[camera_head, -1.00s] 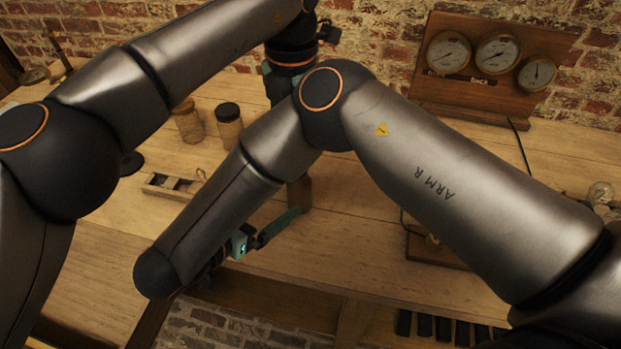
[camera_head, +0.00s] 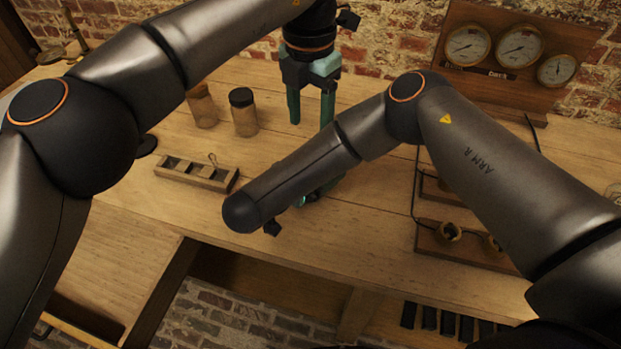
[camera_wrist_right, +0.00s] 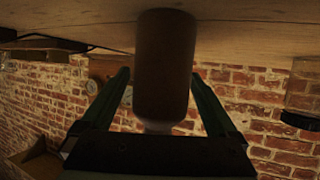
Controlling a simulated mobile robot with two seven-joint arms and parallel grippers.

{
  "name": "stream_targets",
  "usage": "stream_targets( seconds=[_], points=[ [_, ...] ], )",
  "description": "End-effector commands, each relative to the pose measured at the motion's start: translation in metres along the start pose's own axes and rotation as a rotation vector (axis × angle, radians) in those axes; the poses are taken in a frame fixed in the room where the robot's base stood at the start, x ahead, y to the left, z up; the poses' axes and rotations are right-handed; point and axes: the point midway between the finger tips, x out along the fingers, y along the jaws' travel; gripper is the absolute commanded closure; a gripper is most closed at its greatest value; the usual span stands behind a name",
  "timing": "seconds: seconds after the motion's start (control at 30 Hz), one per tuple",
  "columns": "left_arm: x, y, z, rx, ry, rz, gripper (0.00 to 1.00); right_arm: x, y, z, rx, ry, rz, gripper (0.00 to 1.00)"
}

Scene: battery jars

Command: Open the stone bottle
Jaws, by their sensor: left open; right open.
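The stone bottle (camera_wrist_right: 165,45) is a brown cylinder with a paler, narrower neck. The right wrist view shows it upside down, its base against the tabletop at the picture's top. My right gripper (camera_wrist_right: 160,75) is open, one finger on each side of the bottle; I cannot tell whether either touches it. In the head view my right forearm hides the bottle and most of that gripper. My left gripper (camera_head: 310,112) is open and empty, pointing down behind my right forearm. Any stopper is not clearly visible.
Two jars (camera_head: 201,106) (camera_head: 243,113) stand left of my left gripper. A compartmented wooden tray (camera_head: 197,174) lies nearer the front. A gauge panel (camera_head: 520,50) stands at the back right, and a wooden board with sockets (camera_head: 465,248) lies at right. The table's (camera_head: 375,235) front middle is clear.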

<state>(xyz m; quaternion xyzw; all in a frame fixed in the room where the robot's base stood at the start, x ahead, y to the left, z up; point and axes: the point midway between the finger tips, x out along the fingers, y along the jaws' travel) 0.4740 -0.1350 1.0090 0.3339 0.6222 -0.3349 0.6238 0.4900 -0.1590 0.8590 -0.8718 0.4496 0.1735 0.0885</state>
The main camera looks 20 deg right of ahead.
Motion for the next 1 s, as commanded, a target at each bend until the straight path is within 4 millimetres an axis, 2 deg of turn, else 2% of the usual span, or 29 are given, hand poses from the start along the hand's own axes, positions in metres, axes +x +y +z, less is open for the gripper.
stream_targets(
  seconds=[0.3, 1.0],
  points=[
    [-0.0001, 0.0, 0.0, 0.0, 0.0, 0.0, 0.35, 0.0019, 0.0001, 0.0002, 0.0, 0.0, 0.0, 0.08],
    [0.0, 0.0, 0.0, 0.0, 0.0, 0.0, 0.35, 0.0015, 0.0, 0.0002, 0.0, -0.001, 0.0, 0.87]
  ],
)
